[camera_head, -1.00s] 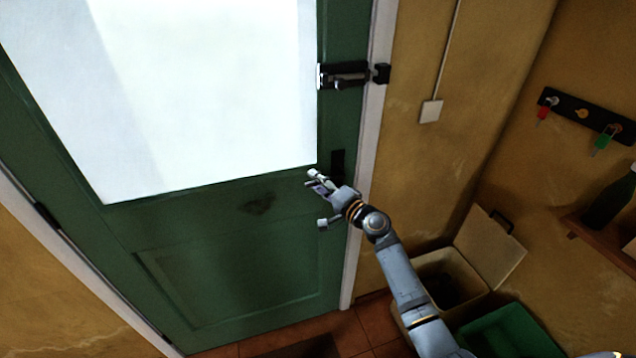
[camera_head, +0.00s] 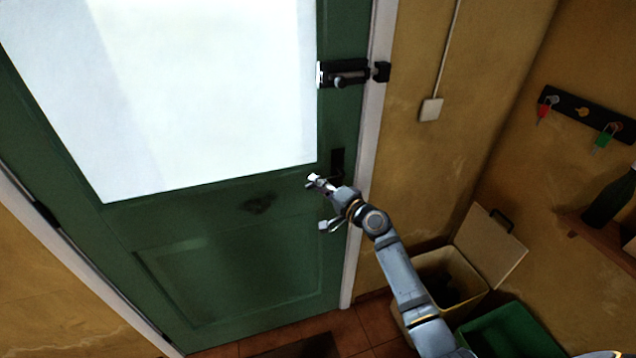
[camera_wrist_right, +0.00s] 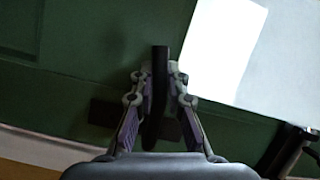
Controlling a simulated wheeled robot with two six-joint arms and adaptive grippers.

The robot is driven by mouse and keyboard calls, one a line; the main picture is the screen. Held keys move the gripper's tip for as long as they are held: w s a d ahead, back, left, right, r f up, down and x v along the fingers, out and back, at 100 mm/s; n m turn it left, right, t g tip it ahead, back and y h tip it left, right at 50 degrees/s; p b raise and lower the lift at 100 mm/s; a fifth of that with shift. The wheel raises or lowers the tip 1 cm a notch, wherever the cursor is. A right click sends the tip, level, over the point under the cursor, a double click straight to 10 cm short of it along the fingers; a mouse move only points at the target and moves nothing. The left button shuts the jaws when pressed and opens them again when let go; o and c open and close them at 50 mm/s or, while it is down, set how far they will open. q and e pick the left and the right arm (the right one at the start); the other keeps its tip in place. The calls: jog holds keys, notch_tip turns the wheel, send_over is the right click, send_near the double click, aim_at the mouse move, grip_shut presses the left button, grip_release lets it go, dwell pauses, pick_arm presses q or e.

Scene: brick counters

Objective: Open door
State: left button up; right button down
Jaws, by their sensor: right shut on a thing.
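The green door (camera_head: 230,260) with a bright glass pane (camera_head: 200,90) fills the left of the head view and looks closed in its white frame (camera_head: 375,120). A dark handle plate (camera_head: 337,160) is on its right edge. My right gripper (camera_head: 318,203) is at the door just below this plate. In the right wrist view, my right gripper (camera_wrist_right: 158,92) is shut on the dark door handle (camera_wrist_right: 160,65), which lies between the two fingers. In the head view the handle is mostly hidden by the gripper.
A black bolt latch (camera_head: 342,74) is higher on the door's right edge, beside its keeper (camera_head: 381,72) on the frame. An open cream bin (camera_head: 470,305) and a green bin (camera_head: 515,335) stand at the lower right. A key rack (camera_head: 585,115) hangs on the right wall.

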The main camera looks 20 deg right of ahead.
jog(key=shift+d+f+n+g+h, duration=0.25)
jog(key=shift+f+n+h, duration=0.1)
jog(key=shift+f+n, duration=0.4)
jog(key=shift+d+f+n+g+h, duration=0.3)
jog(key=shift+f+n, duration=0.3)
jog(key=shift+n, duration=0.3)
jog(key=shift+d+f+n+g+h, duration=0.25)
jog(key=shift+f+n+h, duration=0.1)
jog(key=shift+f+n, duration=0.4)
jog(key=shift+r, duration=0.1)
